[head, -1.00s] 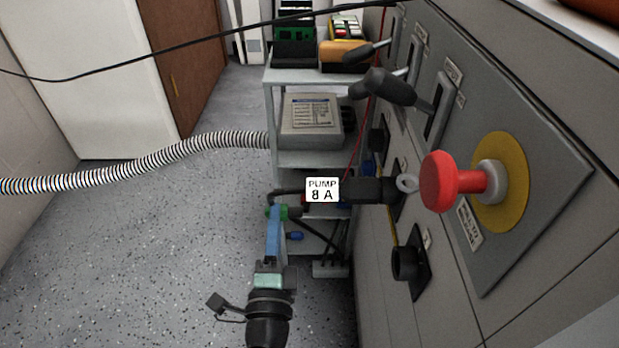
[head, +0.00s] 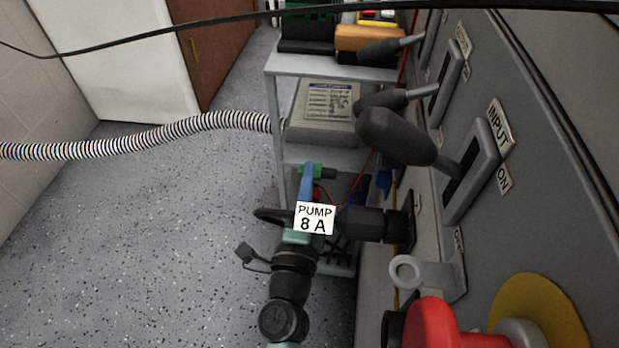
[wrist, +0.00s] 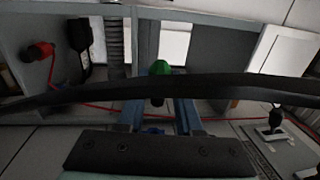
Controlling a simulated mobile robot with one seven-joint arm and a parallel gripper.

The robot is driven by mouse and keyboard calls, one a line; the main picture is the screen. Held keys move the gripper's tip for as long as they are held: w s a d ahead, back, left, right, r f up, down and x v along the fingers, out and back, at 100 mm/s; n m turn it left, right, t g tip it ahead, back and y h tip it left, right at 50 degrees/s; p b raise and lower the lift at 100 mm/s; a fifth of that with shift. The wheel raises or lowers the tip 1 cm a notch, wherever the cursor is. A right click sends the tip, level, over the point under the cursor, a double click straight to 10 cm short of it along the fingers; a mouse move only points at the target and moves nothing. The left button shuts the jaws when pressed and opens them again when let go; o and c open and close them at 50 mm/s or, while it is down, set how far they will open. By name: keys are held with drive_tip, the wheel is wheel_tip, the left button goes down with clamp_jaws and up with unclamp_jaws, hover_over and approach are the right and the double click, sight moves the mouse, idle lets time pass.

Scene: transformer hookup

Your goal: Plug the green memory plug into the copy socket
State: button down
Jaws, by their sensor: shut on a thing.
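The green memory plug (head: 311,170) is at the tip of my gripper (head: 306,186) in the head view. My gripper is shut on it and holds it in the air in front of the shelf rack. In the wrist view, the green plug (wrist: 160,68) shows just beyond the two blue fingers of my gripper (wrist: 159,108), and a dark cable crosses in front of them. The PUMP 8 A tag hides part of my gripper in the head view. I cannot pick out the copy socket in these frames.
A grey cabinet panel with levers (head: 395,135) and a red button (head: 445,325) stands close on the right. A black plug (head: 365,223) sticks out of it, beside the PUMP tag (head: 314,218). The shelf rack (head: 300,66) holds devices.

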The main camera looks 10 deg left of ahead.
drive_tip(key=shift+d+b, duration=1.1)
drive_tip(key=shift+d, duration=1.9)
drive_tip(key=shift+d+b, duration=0.7)
drive_tip(key=shift+d, duration=0.95)
drive_tip(key=c, duration=0.5)
unclamp_jaws()
drive_tip(key=shift+a, duration=0.15)
drive_tip(key=shift+a+p, duration=1.15)
drive_tip(key=shift+a, duration=1.35)
drive_tip(key=shift+s, duration=0.1)
drive_tip(key=s+f+b, duration=0.1)
drive_tip(key=s+b, duration=0.1)
drive_tip(key=s, duration=1)
drive_tip(key=shift+s+f, duration=0.35)
